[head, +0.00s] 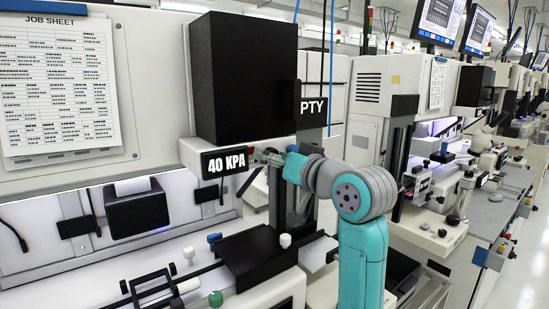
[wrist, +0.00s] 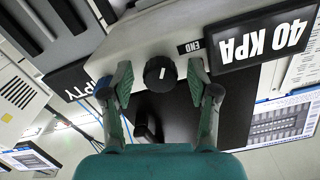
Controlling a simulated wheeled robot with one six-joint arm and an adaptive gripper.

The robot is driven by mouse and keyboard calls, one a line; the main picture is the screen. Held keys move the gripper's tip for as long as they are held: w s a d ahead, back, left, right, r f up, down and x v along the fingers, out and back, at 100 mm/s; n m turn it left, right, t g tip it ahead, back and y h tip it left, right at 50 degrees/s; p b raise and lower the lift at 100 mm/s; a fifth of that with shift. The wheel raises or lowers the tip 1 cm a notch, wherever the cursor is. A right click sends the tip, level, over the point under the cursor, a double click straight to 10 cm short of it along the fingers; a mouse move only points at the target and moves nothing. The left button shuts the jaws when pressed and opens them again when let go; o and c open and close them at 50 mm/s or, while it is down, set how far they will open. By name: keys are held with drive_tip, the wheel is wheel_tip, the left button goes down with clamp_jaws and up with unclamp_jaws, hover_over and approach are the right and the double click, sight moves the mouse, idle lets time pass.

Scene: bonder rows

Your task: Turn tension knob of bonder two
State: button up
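The tension knob (wrist: 160,73) is round and black with a white pointer line, on the pale front of the bonder, in the wrist view. My gripper (wrist: 159,82) is open, with one finger on each side of the knob and visible gaps between; I see no contact. In the head view my gripper (head: 262,157) is at the bonder's front, just right of the display (head: 226,162) reading 40 KPA. The knob cannot be made out there. The display also shows upside down beside the knob in the wrist view (wrist: 262,42), with a small label (wrist: 190,47) near it.
A large black box (head: 243,75) is above the display. Below is the bonder's work area with a black block (head: 255,256) and small knobs. More bonders (head: 430,110) line the right side.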

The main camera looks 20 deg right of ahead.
drive_tip(key=shift+s, duration=0.1)
drive_tip(key=v, duration=1.2)
